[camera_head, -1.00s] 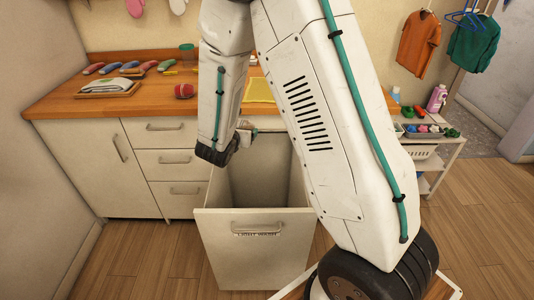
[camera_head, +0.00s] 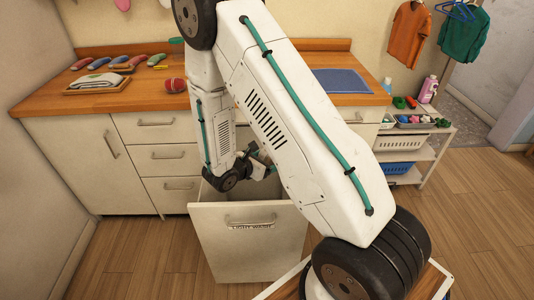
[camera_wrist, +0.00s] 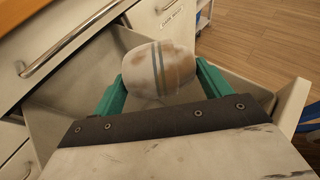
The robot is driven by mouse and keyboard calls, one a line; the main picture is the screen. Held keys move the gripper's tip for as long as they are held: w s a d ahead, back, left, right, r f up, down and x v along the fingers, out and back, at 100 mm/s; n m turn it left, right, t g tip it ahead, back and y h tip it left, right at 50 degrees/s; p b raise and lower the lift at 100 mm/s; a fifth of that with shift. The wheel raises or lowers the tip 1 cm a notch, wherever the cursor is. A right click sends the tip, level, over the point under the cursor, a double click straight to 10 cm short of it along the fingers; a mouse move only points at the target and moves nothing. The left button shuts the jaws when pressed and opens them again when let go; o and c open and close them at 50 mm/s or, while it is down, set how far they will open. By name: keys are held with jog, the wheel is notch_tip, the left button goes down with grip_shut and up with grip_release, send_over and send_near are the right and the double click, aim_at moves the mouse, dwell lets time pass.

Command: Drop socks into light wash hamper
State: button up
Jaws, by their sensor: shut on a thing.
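A rolled pair of white socks (camera_wrist: 158,68) with blue-grey stripes and brown stains is between the teal fingers of my gripper (camera_wrist: 160,78) in the wrist view. My gripper is shut on it. The light wash hamper (camera_head: 248,247) is a tall, pulled-out white bin with a handle and a small label on its front. It is open at the top. In the head view my gripper (camera_head: 264,166) is over the hamper's back part, close to its rim. My arm hides part of the opening. The hamper's pale rim (camera_wrist: 290,105) also shows in the wrist view.
Closed drawers (camera_head: 168,158) stand left of the hamper. A shelf cart (camera_head: 410,150) stands right. The left floor is clear.

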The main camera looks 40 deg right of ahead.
jog(key=shift+f, duration=0.3)
jog(key=o, duration=1)
jog(key=v, duration=0.8)
